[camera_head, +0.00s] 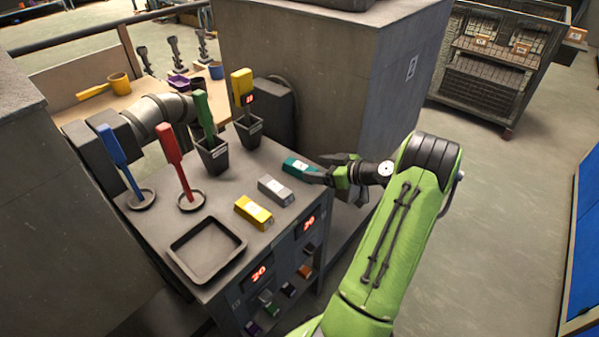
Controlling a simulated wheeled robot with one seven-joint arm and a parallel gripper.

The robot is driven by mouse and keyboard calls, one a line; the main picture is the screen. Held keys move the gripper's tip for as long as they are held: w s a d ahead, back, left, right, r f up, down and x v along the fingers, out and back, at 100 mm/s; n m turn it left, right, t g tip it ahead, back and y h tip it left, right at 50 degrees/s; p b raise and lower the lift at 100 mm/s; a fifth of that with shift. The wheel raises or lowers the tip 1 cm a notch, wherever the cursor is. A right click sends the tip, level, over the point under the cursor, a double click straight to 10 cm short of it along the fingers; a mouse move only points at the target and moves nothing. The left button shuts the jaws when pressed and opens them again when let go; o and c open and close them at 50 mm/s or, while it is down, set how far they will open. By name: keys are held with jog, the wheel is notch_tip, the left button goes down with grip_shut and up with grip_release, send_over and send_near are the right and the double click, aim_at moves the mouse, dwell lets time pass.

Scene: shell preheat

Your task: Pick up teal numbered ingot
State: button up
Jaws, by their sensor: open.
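The teal ingot (297,167) lies on the grey cabinet top near its right back edge, with a pale label on its upper face. My gripper (328,168) is at the right end of the teal ingot, its fingers pointing left. The fingers are open. Part of the ingot's right end is close to or behind a finger, and I cannot tell whether they touch. A grey ingot (275,190) and a yellow ingot (252,212) lie in a row nearer the front left.
A dark square tray (207,249) sits at the cabinet's front. Red (172,160), blue (117,155), green (203,116) and yellow (242,88) upright tools stand in holders along the left and back. A large grey block (320,80) rises behind the cabinet. Open floor lies to the right.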

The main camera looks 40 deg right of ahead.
aim_at(303, 166)
jog(key=b+x, duration=0.1)
jog(key=x, duration=0.4)
jog(key=shift+w+a, duration=0.1)
jog(key=shift+a, duration=0.05)
jog(key=shift+r, duration=0.1)
grip_shut()
